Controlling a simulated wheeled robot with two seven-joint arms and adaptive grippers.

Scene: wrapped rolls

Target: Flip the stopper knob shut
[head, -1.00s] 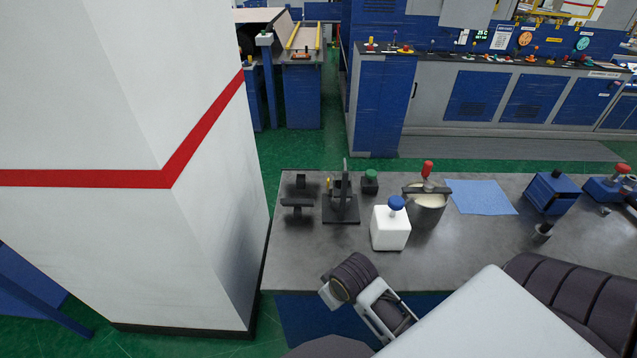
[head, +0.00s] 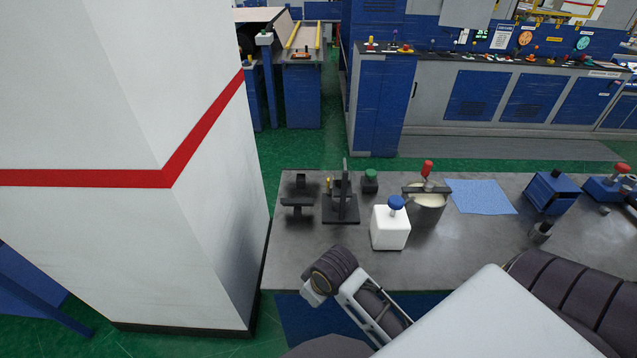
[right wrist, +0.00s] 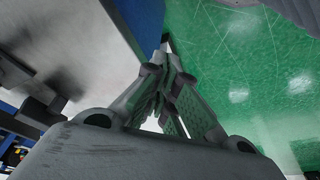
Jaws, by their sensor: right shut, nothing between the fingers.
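I cannot tell for sure which part is the stopper knob. In the head view a white block-shaped container (head: 389,232) with a round blue knob (head: 397,202) stands upright near the front of the bench. Behind it is a grey pot (head: 426,208) with pale contents, a dark bar across its top and a red-tipped handle (head: 427,168). My right gripper (right wrist: 170,65) shows in the right wrist view, shut and empty, with green floor beyond its fingers. It touches none of these things. My left gripper is in neither view.
The grey bench (head: 460,250) has a clear front strip. A black stand (head: 341,207), a small green-topped block (head: 370,184) and a blue cloth (head: 480,197) lie around the container. A white pillar (head: 215,230) with a red stripe closes off the left side.

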